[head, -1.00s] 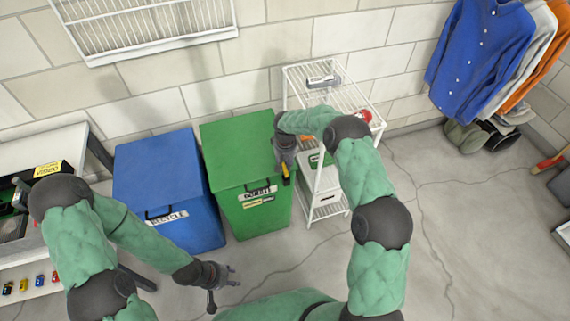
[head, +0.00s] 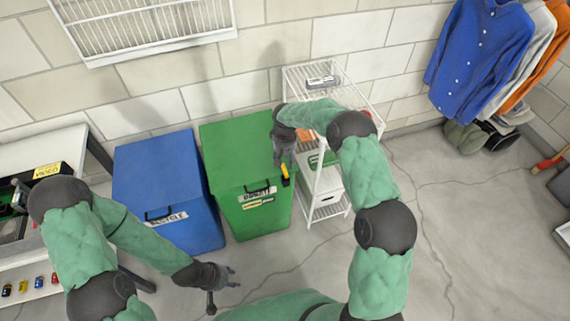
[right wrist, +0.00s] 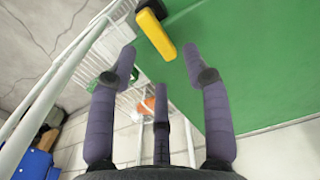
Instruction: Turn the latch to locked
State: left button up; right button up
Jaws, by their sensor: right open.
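The latch is a short yellow handle (head: 284,171) with a dark end, at the front right edge of the green bin (head: 236,148). In the right wrist view the yellow handle (right wrist: 155,35) lies slanted against the green surface, just beyond my fingertips. My right gripper (head: 282,158) is open just above the latch. In its wrist view its spread fingers (right wrist: 160,65) hold nothing, and a gap shows between them and the handle. My left gripper (head: 226,284) is low in front of the bins, empty with its fingers apart.
A blue recycle bin (head: 165,180) stands left of the green one. A white wire rack (head: 330,85) is close on the right, beside my right arm. A bench (head: 45,150) is at far left. Clothes (head: 480,60) hang at the right. The floor in front is clear.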

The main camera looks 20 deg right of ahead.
notch_tip(320, 180, up, 8)
dwell(0.7)
jog(key=s+a+f+y+p, duration=0.1)
jog(key=s+a+f+y, duration=0.1)
jog(key=s+a+f, duration=0.4)
jog(key=s+a+f+y+p, duration=0.1)
jog(key=s+a+f, duration=0.1)
jog(key=s+f, duration=0.75)
jog(key=s+a+m+y, duration=0.1)
jog(key=s+m, duration=0.1)
jog(key=s, duration=1.7)
jog(key=shift+a+f+m+p, duration=0.3)
jog(key=shift+a+f, duration=0.1)
jog(key=shift+s, duration=0.1)
